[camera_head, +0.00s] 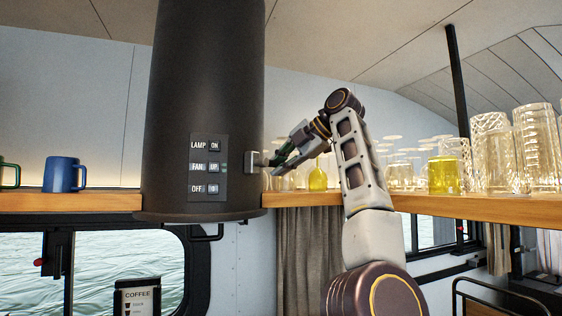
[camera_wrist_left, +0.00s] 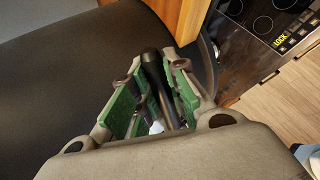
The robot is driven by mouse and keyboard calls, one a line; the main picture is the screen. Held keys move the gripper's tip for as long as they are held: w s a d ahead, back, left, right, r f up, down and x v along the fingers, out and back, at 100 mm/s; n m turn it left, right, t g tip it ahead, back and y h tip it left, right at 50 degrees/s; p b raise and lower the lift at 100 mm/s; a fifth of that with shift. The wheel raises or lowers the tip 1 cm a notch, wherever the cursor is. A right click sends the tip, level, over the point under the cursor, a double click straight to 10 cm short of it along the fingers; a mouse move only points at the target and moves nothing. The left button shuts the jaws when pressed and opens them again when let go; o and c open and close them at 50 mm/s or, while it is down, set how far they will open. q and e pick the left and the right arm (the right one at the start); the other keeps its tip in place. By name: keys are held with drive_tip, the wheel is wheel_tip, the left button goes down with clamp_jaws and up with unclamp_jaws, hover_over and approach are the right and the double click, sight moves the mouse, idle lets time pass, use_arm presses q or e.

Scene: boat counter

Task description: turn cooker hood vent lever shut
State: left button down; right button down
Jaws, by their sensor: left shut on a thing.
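The cooker hood (camera_head: 205,70) is a large dark cylinder left of centre in the head view. Its curved dark side also fills the left of the left wrist view (camera_wrist_left: 50,85). A small grey mount (camera_head: 250,162) sits on the hood's right side. The vent lever (camera_wrist_left: 152,62) shows in the wrist view as a dark rod between my fingers; in the head view my fingers mostly hide it. My left gripper (camera_head: 277,159) is at the hood's right side, shut on the lever, and also shows in the wrist view (camera_wrist_left: 154,88). My right gripper is out of view.
A wooden shelf (camera_head: 490,209) runs right of the hood with several glasses (camera_head: 497,150) and a yellow glass (camera_head: 443,175) near my arm. A blue mug (camera_head: 63,174) stands on the left shelf. A switch panel (camera_head: 208,168) is on the hood's front.

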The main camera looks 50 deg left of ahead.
use_arm(q)
drive_tip(key=shift+f, duration=0.1)
drive_tip(key=c, duration=1.4)
unclamp_jaws()
drive_tip(key=shift+w, duration=0.1)
drive_tip(key=v, duration=0.9)
drive_tip(key=shift+w+d, duration=0.1)
drive_tip(key=shift+d, duration=0.05)
drive_tip(key=shift+d+r, duration=0.3)
drive_tip(key=shift+v, duration=0.9)
